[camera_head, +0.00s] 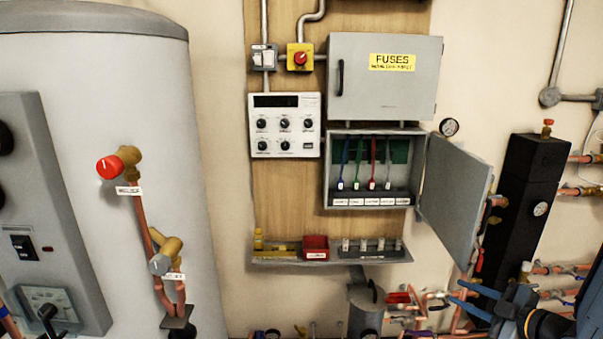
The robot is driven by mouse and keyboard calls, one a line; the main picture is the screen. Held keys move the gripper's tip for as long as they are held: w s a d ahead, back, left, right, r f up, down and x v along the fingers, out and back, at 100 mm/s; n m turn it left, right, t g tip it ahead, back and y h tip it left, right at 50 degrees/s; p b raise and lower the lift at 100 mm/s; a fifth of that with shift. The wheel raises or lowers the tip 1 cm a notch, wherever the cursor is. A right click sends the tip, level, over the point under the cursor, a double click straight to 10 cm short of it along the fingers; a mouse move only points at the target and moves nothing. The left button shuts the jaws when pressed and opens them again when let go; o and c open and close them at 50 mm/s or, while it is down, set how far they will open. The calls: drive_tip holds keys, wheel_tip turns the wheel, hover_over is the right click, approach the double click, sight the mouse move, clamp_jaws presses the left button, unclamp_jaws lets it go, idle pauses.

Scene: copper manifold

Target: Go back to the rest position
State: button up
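My gripper (455,291) is at the lower right and points left. Its two blue fingers are spread apart, with nothing visible between them. It is below the open door (455,200) of the lower grey box, in front of copper pipework. I cannot tell how far it is from the pipes behind it. The rest of my arm runs out of the picture at the lower right.
A closed fuse box (385,100) hangs above the open box (330,170), which holds several coloured leads. A shelf (330,262) with a red bin (316,246) is below. A black column (520,190) stands right; a grey tank (90,70) fills the left.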

drive_tip(key=w+a+m+g+h+b, duration=0.1)
drive_tip(key=w+a+m+g+h, duration=0.2)
drive_tip(key=a+m+g+h, duration=0.15)
drive_tip(key=s+a+r+m+g, duration=0.2)
drive_tip(key=s+a+m+g, duration=0.1)
drive_tip(key=s+a, duration=0.5)
drive_tip(key=s+a+r+m+g+h+b, duration=0.1)
drive_tip(key=s+a+r+m+g, duration=0.1)
drive_tip(key=s+a+m+g, duration=0.2)
drive_tip(key=s+a+m, duration=0.2)
drive_tip(key=s+a, duration=0.2)
drive_tip(key=shift+s+a+r+b, duration=0.2)
drive_tip(key=shift+a+r+b, duration=0.1)
drive_tip(key=shift+a, duration=0.1)
drive_tip(key=shift+d+m, duration=0.1)
drive_tip(key=shift+m, duration=0.15)
